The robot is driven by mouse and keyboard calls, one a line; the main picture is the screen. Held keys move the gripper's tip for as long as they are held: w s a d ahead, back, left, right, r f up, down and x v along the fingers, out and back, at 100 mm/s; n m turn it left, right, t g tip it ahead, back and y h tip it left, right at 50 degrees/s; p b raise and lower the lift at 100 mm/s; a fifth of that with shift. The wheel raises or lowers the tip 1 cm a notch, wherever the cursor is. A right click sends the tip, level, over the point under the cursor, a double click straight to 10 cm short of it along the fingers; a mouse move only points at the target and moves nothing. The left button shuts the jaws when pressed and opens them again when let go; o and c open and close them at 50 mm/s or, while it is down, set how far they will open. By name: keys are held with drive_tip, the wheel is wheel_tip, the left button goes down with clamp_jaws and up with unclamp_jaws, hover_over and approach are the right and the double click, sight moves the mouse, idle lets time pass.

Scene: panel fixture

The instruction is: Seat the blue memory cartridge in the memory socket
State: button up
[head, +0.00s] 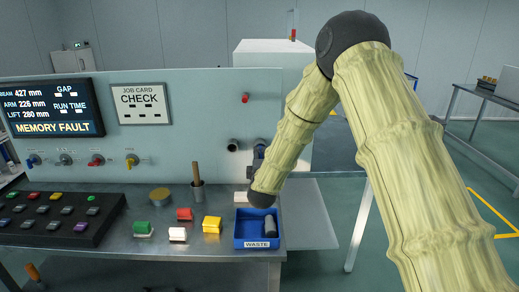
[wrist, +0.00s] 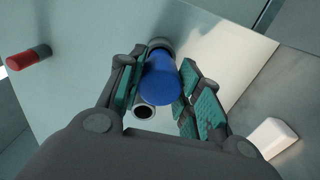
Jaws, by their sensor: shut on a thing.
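My gripper (wrist: 158,88) is shut on the blue memory cartridge (wrist: 160,82), a round cylinder between the two green-padded fingers in the wrist view. A grey ring (wrist: 160,44) shows at the cartridge's far end; I cannot tell whether it is part of the cartridge or a socket around it. An open dark-bored ring (wrist: 145,112) sits beside the cartridge. In the head view a dark round fitting (head: 233,145) projects from the panel just left of my gripper (head: 257,158). My arm partly hides the gripper there, and the cartridge cannot be made out.
The pale panel (head: 200,100) has a red knob (head: 245,98) above, and a screen (head: 52,108) reads MEMORY FAULT. Below my arm a blue waste tray (head: 240,242) holds a grey cylinder (head: 270,224). Coloured blocks and a cup (head: 198,196) stand on the bench.

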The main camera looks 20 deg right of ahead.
drive_tip(key=shift+v, duration=0.9)
idle(0.5)
drive_tip(key=shift+p+v, duration=0.45)
drive_tip(key=shift+v, duration=1.9)
